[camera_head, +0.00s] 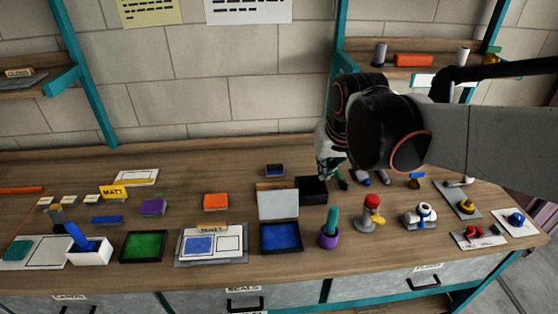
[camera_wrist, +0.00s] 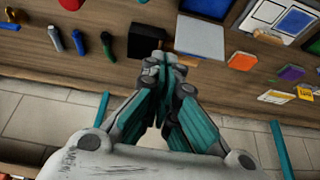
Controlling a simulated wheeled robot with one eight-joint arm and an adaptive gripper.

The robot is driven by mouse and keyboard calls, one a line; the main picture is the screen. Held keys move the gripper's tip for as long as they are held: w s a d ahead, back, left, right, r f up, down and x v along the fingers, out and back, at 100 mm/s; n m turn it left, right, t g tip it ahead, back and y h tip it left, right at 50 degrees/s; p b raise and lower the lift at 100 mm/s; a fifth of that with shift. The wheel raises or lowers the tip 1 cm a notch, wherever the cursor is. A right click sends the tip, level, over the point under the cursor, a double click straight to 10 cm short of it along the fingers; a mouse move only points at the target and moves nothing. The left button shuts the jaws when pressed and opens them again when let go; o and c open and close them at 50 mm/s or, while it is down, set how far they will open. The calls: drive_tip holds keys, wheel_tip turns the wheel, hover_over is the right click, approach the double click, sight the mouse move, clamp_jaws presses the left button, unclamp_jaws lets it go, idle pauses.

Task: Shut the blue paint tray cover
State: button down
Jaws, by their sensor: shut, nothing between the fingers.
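The blue paint tray (camera_head: 281,238) sits near the front edge of the bench, a dark frame with blue paint inside. Its pale grey cover (camera_head: 278,204) is open, leaning back from the tray's rear edge. In the wrist view the cover (camera_wrist: 200,37) lies right of the fingertips, and part of the tray (camera_wrist: 207,7) shows at the top edge. My gripper (camera_head: 331,178) is behind and right of the cover, apart from it. In the wrist view my gripper (camera_wrist: 162,62) is shut and empty, its tips close to a black box (camera_wrist: 147,36).
The black box (camera_head: 312,190) stands right of the cover. A purple cup (camera_head: 329,236) and a red-topped object (camera_head: 370,213) stand right of the tray. A labelled board (camera_head: 212,246) and a green tray (camera_head: 144,246) lie left. A small dark-blue block (camera_head: 275,171) lies behind.

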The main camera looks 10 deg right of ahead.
sight(278, 201)
drive_tip(key=w+a+f+g+p, duration=0.15)
drive_tip(key=w+a+f, duration=0.3)
drive_tip(key=w, duration=0.45)
drive_tip(key=w+a+f+g+p, duration=0.1)
drive_tip(key=w+a+f+p, duration=0.15)
drive_tip(key=w+f, duration=0.45)
drive_tip(key=b+x, duration=0.1)
drive_tip(key=x, duration=0.5)
drive_tip(key=w+b+x, duration=0.1)
drive_tip(key=x, duration=0.2)
drive_tip(key=shift+a+r+b, duration=0.15)
drive_tip(key=shift+a+b, duration=0.1)
drive_tip(key=shift+b, duration=0.1)
drive_tip(key=s+r, duration=0.2)
drive_tip(key=s, duration=0.1)
drive_tip(key=shift+s, duration=0.3)
drive_tip(key=shift+r, duration=0.1)
